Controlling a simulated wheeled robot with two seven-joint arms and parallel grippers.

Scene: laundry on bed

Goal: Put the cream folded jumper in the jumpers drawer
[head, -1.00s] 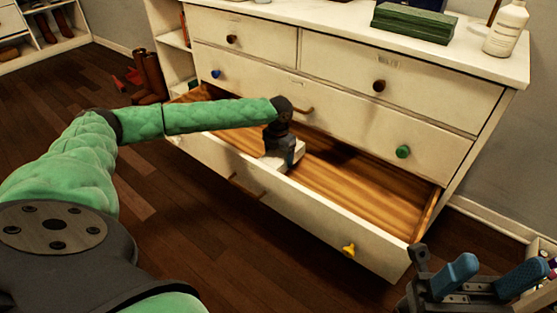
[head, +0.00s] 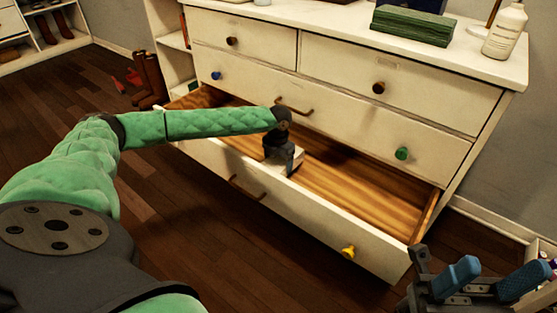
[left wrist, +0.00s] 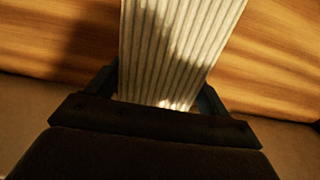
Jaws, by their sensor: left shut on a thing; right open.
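The cream jumper shows in the left wrist view (left wrist: 175,50) as a ribbed, pale knit between my left fingers. In the head view a small pale part of it (head: 297,160) shows beside my left gripper (head: 285,168). That gripper is shut on the jumper, pointing down inside the open bottom drawer (head: 385,208). The drawer's wooden floor lies behind the jumper in the wrist view; I cannot tell whether the jumper touches it. My right gripper (head: 490,280), with blue fingers, is open and empty at the lower right, outside the drawer.
The white dresser (head: 420,115) has closed drawers above the open one. A green box (head: 413,26) and a white bottle (head: 504,30) stand on its top. Brown boots (head: 150,77) stand at the left. Most of the drawer's right part is clear.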

